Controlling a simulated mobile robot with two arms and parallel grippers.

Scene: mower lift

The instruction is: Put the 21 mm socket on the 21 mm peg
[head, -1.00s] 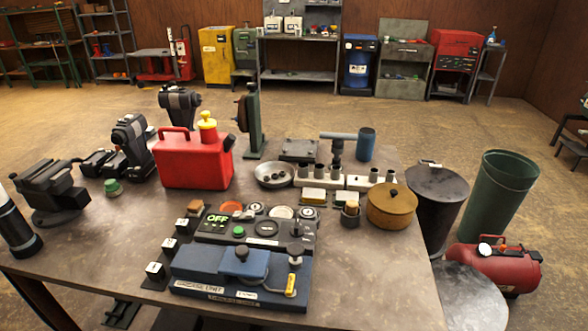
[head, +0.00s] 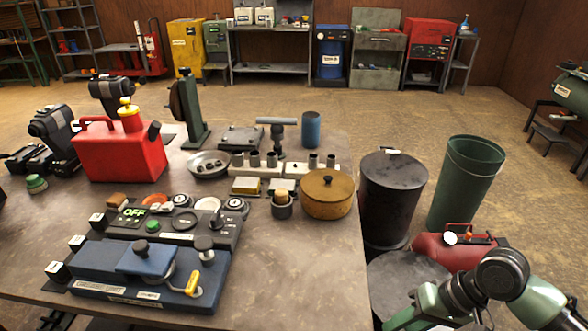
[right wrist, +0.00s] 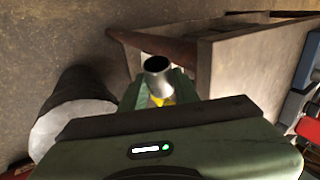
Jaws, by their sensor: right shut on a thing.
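My right gripper (right wrist: 158,88) is shut on a short silvery hollow cylinder, likely the socket (right wrist: 157,64), its dark open end showing in the right wrist view. A bit of yellow shows below it. In that view it is beside the table, apart from any peg. In the head view only my right arm shows, at the lower right. Two pale peg blocks stand on the table: the left block (head: 256,172) carries several grey sockets (head: 254,160), the right block (head: 300,171) carries two (head: 314,160). The right block's left part looks bare. Size marks are unreadable. My left gripper is not in view.
A brown lidded pot (head: 327,200), a small cup (head: 282,209) and yellowish boxes (head: 246,186) stand in front of the blocks. A T-handled tool (head: 278,122) and blue cylinder (head: 311,130) stand behind. The table's front right is clear. Bins and a red tank stand off its right edge.

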